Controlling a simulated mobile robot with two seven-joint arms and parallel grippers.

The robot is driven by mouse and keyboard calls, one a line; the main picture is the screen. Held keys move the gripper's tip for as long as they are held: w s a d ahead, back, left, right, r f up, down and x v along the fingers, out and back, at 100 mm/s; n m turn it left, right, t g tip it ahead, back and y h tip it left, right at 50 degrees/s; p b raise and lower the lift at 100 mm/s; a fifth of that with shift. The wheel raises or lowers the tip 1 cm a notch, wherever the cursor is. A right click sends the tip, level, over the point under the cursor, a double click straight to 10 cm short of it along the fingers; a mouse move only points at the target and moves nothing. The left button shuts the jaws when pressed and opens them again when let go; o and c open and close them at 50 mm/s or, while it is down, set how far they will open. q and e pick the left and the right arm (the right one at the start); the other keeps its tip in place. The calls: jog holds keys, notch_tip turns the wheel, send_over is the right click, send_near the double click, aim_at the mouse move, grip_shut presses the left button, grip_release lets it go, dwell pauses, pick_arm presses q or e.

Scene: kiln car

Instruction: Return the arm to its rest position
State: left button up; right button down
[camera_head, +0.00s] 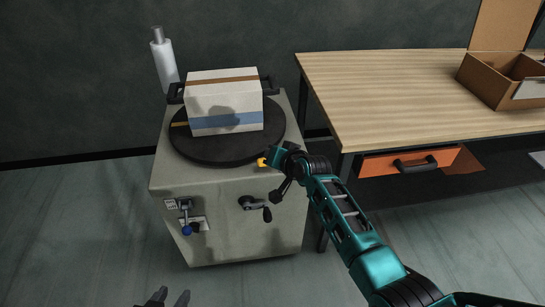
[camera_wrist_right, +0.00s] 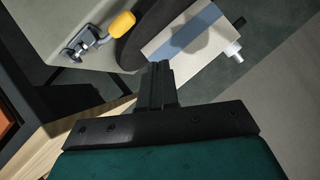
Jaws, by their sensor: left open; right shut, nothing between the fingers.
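My right arm, teal and black, reaches in from the right in the head view. Its end is over the front right of the grey cabinet (camera_head: 225,220), close to a yellow-tipped handle (camera_head: 262,162). In the right wrist view my right gripper (camera_wrist_right: 158,68) is shut and empty. There the yellow handle (camera_wrist_right: 122,24) is up and left of the fingers, apart from them in the picture. My left gripper (camera_head: 170,297) shows only its fingertips at the bottom edge of the head view; it is open and empty, low in front of the cabinet.
A striped box (camera_head: 223,103) sits on the black turntable (camera_head: 190,147) atop the cabinet. A blue-knobbed lever (camera_head: 186,229) and a crank (camera_head: 254,204) stick out in front. Right are a wooden table (camera_head: 400,85), its orange drawer (camera_head: 380,165) and an open carton (camera_head: 482,85). Floor at left is clear.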

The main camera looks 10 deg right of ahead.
dwell(0.3)
jog(key=s+d+f+n+h, duration=0.1)
jog(key=s+d+f, duration=0.2)
jog(key=s, duration=0.4)
jog(key=s+d+f+n, duration=0.1)
jog(key=s+d+f, duration=0.2)
jog(key=s, duration=0.4)
jog(key=s+d+f+n+h, duration=0.1)
jog(key=s+d+f, duration=0.2)
jog(key=s, duration=0.4)
jog(key=s+d+r+n, duration=0.1)
jog(key=s+d+n, duration=0.1)
jog(key=s, duration=0.8)
jog(key=shift+s+r+h, duration=0.25)
jog(key=shift+h, duration=0.05)
